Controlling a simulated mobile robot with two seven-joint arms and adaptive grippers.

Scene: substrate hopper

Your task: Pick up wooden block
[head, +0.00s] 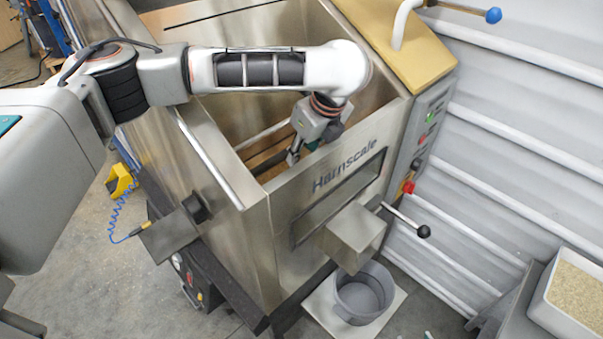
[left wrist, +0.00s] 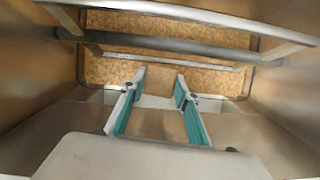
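My left gripper (head: 294,157) reaches down into the steel hopper (head: 255,215), close to its front wall. My arm and the hopper walls hide much of the inside in the head view. My right gripper is not in view.
A metal bar (left wrist: 170,47) crosses the hopper above the substrate, and steel walls close in on both sides. Outside stand a grey bucket (head: 364,292) under the chute (head: 352,236), a black-knobbed lever (head: 424,231) and a tray of grain (head: 575,292) at right.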

